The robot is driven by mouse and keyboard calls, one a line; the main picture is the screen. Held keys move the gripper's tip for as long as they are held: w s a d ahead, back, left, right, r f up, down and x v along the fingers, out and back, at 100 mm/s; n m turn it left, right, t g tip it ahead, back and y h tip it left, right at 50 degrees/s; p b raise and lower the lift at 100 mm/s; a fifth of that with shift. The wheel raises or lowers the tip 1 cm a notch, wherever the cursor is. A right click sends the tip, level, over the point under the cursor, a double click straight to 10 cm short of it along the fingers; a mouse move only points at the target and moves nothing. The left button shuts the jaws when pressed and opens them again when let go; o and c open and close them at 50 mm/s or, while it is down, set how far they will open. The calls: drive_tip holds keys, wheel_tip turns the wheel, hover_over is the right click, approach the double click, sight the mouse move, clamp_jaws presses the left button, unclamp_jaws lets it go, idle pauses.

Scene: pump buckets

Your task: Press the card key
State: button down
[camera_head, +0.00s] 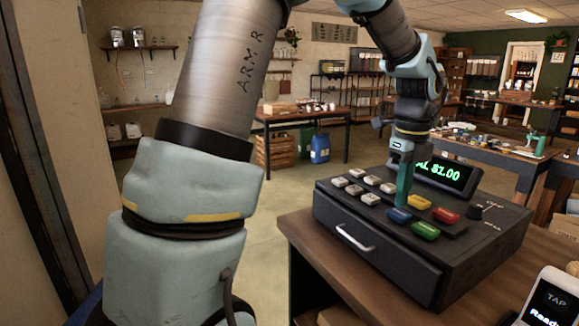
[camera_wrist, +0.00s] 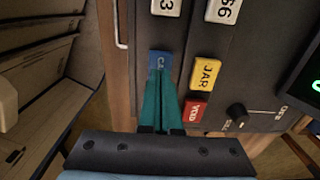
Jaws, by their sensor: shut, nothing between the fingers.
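The cash register (camera_head: 345,215) stands on a wooden counter and has a blue key (camera_head: 399,215), a yellow key (camera_head: 419,202), a green key (camera_head: 426,231) and a red key (camera_head: 446,215). In the wrist view the blue key (camera_wrist: 160,62) shows letters starting "CA"; the rest is hidden. The yellow key (camera_wrist: 206,73) reads JAR and the red key (camera_wrist: 194,111) reads VOID. The green key is hidden there behind my fingers. My gripper (camera_head: 403,200) is shut and empty, pointing down. Its teal fingertips (camera_wrist: 158,84) are at the blue key's edge; I cannot tell if they touch it.
Several white number keys (camera_head: 363,187) sit left of the coloured keys. The display (camera_head: 447,175) reads $1.00 at its end and stands behind them. A black knob (camera_wrist: 237,111) is beside the red key. A card terminal (camera_head: 548,300) stands at the counter's front right.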

sight(396, 212)
drive_tip(key=shift+f+b, duration=0.5)
drive_tip(key=shift+f, duration=0.5)
idle(0.6)
drive_tip(key=shift+r, duration=0.15)
wheel_tip(396, 212, up, 7)
drive_tip(key=p, duration=0.7)
idle(0.3)
drive_tip(key=shift+w+a+f+n, duration=0.1)
drive_tip(key=shift+a+f+n, duration=0.1)
drive_tip(key=shift+a+n, duration=0.1)
drive_tip(key=s+a+f+n, duration=0.1)
drive_tip(key=a+f+n, duration=0.1)
drive_tip(key=a+n, duration=0.7)
drive_tip(key=s+a+f+n+t, duration=0.1)
drive_tip(key=a+f+n, duration=0.1)
drive_tip(key=a+n, duration=0.8)
drive_tip(key=s+a+f+n, duration=0.2)
drive_tip(key=a+f+n, duration=0.1)
drive_tip(key=a+n, duration=0.6)
drive_tip(key=shift+a+n+t, duration=0.3)
drive_tip(key=shift+a, duration=0.5)
